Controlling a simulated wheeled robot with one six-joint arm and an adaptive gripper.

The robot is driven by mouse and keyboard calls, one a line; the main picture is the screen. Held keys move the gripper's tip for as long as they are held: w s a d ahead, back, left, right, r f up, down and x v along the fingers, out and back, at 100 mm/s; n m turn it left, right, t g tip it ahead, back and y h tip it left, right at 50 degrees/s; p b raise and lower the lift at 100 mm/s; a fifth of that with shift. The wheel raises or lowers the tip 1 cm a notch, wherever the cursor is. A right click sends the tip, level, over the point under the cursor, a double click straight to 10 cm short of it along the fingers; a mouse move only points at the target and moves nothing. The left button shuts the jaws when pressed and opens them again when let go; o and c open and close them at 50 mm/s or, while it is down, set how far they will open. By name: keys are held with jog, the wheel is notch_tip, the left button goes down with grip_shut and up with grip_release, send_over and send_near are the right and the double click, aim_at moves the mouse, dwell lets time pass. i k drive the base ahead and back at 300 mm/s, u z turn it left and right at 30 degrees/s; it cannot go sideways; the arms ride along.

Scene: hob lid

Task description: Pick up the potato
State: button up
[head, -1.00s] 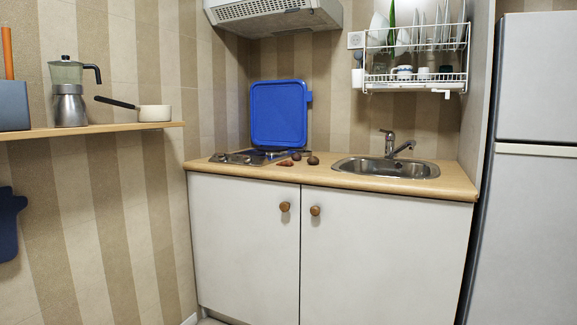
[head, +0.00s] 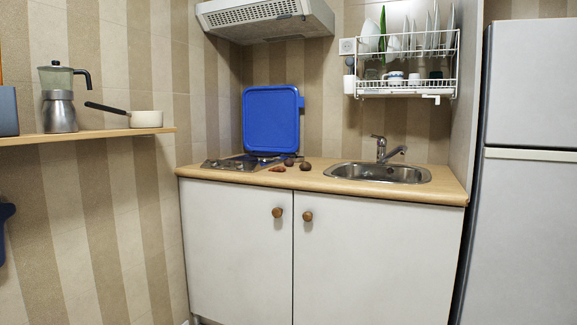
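Several small brown, rounded items lie on the wooden counter (head: 350,187) between the hob and the sink. One dark brown lump (head: 306,167) is nearest the sink. Another dark brown lump (head: 289,161) sits just left of it, by the foot of the blue lid. A reddish-brown piece (head: 278,169) lies nearer the front edge. They are too small for me to tell which one is the potato. My gripper is not in view.
An upright blue lid (head: 271,119) stands behind the hob (head: 230,163). A sink (head: 378,173) with a tap (head: 382,149) is to the right. A dish rack (head: 405,88) and hood (head: 265,17) hang above. A fridge (head: 530,220) stands at right, a wall shelf (head: 90,136) at left.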

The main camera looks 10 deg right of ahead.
aim_at(305, 166)
jog(key=z, duration=1.35)
jog(key=i, duration=1.85)
jog(key=u, duration=2.7)
